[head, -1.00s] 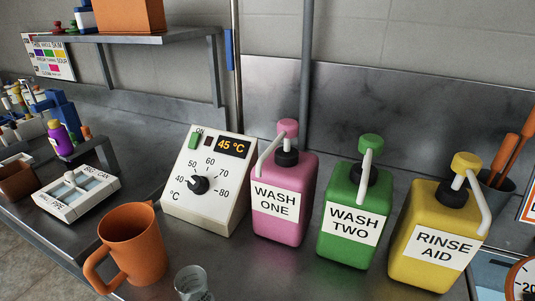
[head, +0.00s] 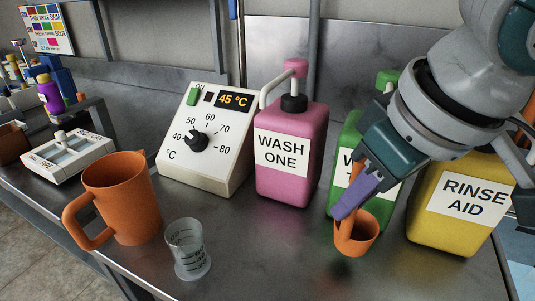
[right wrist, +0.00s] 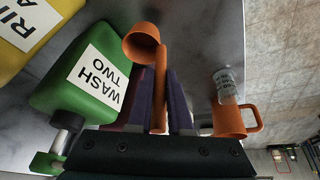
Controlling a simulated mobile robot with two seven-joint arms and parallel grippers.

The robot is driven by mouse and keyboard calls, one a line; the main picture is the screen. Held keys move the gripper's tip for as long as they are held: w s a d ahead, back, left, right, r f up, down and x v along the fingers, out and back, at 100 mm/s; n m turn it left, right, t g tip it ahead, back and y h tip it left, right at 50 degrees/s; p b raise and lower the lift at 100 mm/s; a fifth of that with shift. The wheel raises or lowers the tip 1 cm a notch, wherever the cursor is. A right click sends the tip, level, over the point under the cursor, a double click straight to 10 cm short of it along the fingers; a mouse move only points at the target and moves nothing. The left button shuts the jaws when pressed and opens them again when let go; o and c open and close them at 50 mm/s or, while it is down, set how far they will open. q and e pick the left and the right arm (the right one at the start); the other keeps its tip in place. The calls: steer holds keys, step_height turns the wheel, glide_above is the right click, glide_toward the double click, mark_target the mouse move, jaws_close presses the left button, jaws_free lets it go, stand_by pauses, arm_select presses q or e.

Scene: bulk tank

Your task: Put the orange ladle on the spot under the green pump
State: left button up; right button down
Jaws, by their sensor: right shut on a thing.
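The orange ladle (head: 362,233) hangs in front of the green WASH TWO container, its cup low over the steel counter. I cannot tell whether the cup touches the counter. My right gripper (head: 352,197) is shut on the ladle's upright handle. In the right wrist view the ladle (right wrist: 160,85) sits between the purple fingers (right wrist: 160,112). The green container (head: 341,140) is partly hidden behind my right arm; its green pump head (head: 387,78) shows above. It also shows in the right wrist view (right wrist: 60,90). No marked spot shows under the pump. My left gripper is out of view.
The pink WASH ONE container (head: 285,180) stands left of the green one, the yellow RINSE AID container (head: 430,225) right. A clear beaker (head: 188,250) and an orange jug (head: 125,200) stand at front left. Behind is a temperature box (head: 170,160). Counter between beaker and ladle is clear.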

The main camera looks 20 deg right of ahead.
mark_target(354, 216)
step_height(354, 216, down, 4)
steer(key=shift+r+b, duration=0.15)
steer(key=shift+b, duration=0.35)
steer(key=shift+w, duration=0.1)
steer(key=c, duration=0.8)
jaws_free()
steer(key=shift+c, duration=0.2)
